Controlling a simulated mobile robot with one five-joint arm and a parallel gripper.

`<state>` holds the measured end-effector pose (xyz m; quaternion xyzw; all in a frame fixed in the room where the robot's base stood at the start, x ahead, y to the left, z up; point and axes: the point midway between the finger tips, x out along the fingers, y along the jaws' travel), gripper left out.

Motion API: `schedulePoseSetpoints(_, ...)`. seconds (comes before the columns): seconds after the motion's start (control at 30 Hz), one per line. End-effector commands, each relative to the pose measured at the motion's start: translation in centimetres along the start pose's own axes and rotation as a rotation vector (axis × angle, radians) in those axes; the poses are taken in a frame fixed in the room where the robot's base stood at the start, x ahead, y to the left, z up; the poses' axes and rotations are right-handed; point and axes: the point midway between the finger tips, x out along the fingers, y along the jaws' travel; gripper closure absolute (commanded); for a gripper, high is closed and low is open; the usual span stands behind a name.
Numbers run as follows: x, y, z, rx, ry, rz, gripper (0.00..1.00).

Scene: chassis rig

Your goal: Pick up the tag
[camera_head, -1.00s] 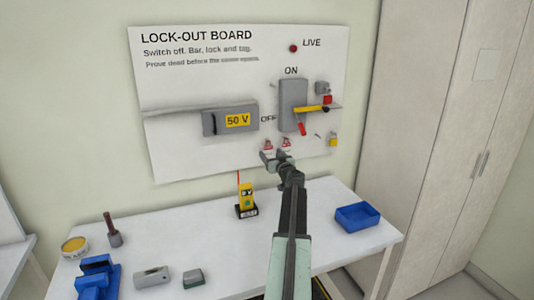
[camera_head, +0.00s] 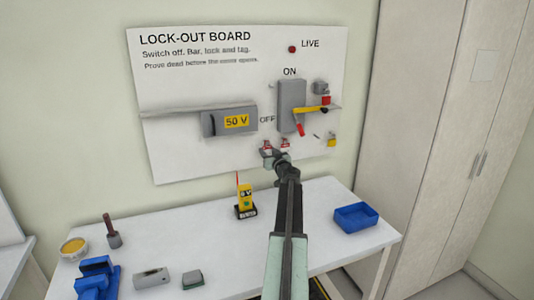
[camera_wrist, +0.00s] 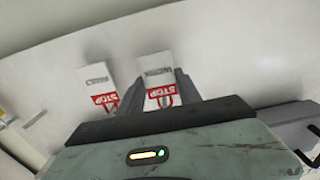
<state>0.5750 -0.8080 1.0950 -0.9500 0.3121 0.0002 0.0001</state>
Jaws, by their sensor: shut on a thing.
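Two white tags with red STOP marks hang low on the lock-out board (camera_head: 190,165). My gripper (camera_head: 268,150) is at the left tag (camera_head: 267,145) in the head view. The wrist view shows the board upside down, and there the same tag (camera_wrist: 157,75) stands between my two fingers (camera_wrist: 160,92). My gripper is shut on this tag, which still appears to be at the board. The other tag (camera_head: 285,143) hangs close beside it, just outside one finger; it also shows in the wrist view (camera_wrist: 99,85).
A switch (camera_head: 291,105) with a yellow bar (camera_head: 311,109) and red handle is above right of my gripper. A yellow padlock (camera_head: 332,142) hangs to the right. Below, the table holds a yellow tester (camera_head: 245,200) and a blue tray (camera_head: 356,217).

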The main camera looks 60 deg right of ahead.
Motion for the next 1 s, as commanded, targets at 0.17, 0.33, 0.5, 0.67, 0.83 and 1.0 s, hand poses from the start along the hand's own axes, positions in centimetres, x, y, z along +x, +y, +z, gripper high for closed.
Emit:
schedulePoseSetpoints(0.17,-4.1,-0.1,0.1,0.0,0.0,0.003,0.97)
schedulePoseSetpoints(0.33,-9.7,-0.2,0.1,0.0,0.0,0.003,0.97)
schedulePoseSetpoints(0.5,-14.4,-0.2,0.1,0.0,0.0,0.002,0.97)
schedulePoseSetpoints(0.67,-16.9,-0.1,0.1,0.0,0.0,0.001,0.97)
schedulePoseSetpoints(0.83,-17.8,-0.1,0.1,0.0,0.0,0.0,0.97)
schedulePoseSetpoints(1.0,-17.6,-0.2,0.1,0.0,0.0,-0.001,0.97)
